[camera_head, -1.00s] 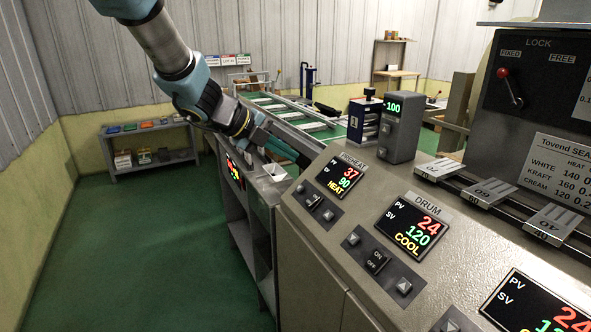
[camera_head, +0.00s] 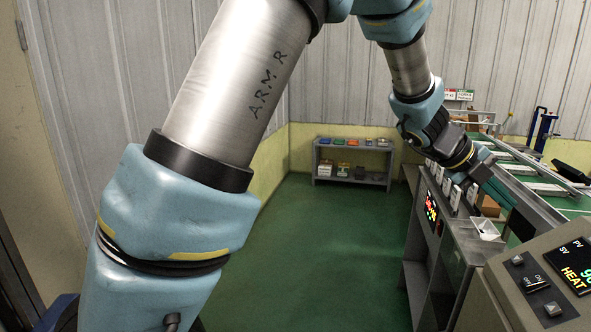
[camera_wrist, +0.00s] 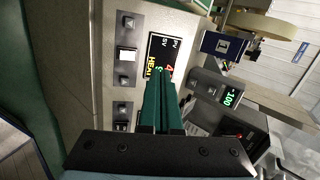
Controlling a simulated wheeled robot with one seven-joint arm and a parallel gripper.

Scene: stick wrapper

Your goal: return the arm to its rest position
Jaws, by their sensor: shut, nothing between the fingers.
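My arm crosses the head view, with its large link at the left and its wrist at the upper right. My gripper (camera_head: 528,213) points down and to the right, above the side of the grey machine. In the wrist view its two green fingers (camera_wrist: 161,82) lie side by side, shut with nothing between them. In that view the fingertips overlap the lower edge of the preheat display (camera_wrist: 162,55). I cannot tell how far they are from the panel.
A control panel (camera_head: 530,284) with buttons is at the lower right. A small white tray (camera_head: 486,227) sits near the gripper. A conveyor (camera_head: 540,172) runs behind. A low shelf (camera_head: 352,178) stands at the back wall. The green floor (camera_head: 325,255) between is clear.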

